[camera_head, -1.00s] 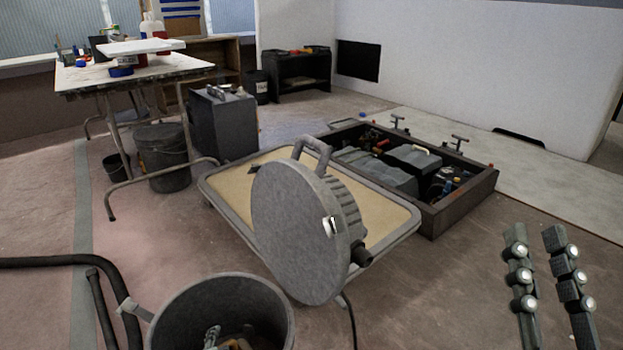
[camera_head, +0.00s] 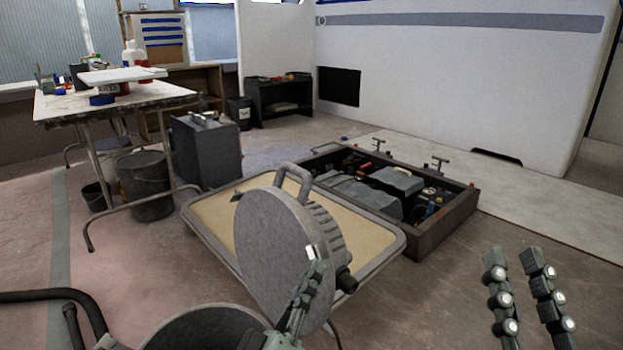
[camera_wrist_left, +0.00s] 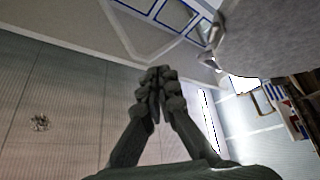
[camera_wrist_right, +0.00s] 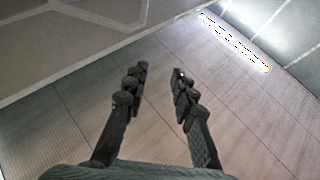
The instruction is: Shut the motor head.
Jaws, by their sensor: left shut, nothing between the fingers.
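The motor head (camera_head: 275,240) is a round grey lid with a handle (camera_head: 293,182) at its top and a ribbed side. It stands tilted up and open beside the grey drum (camera_head: 205,330), whose rim is at the bottom edge. My left gripper (camera_head: 318,268) is shut and empty. It is in front of the motor head's flat face, by a small pale latch (camera_head: 311,252); I cannot tell whether it touches. In the left wrist view the motor head (camera_wrist_left: 270,40) is right of the shut fingers (camera_wrist_left: 155,78). My right gripper (camera_head: 514,258) is open and empty at the right.
A low tan-topped table (camera_head: 215,212) stands behind the motor head. A dark open box of batteries (camera_head: 420,240) sits beyond it. A black hose (camera_head: 40,296) is at the left. A workbench (camera_head: 75,110) and buckets (camera_head: 143,185) are further back. Floor at right is clear.

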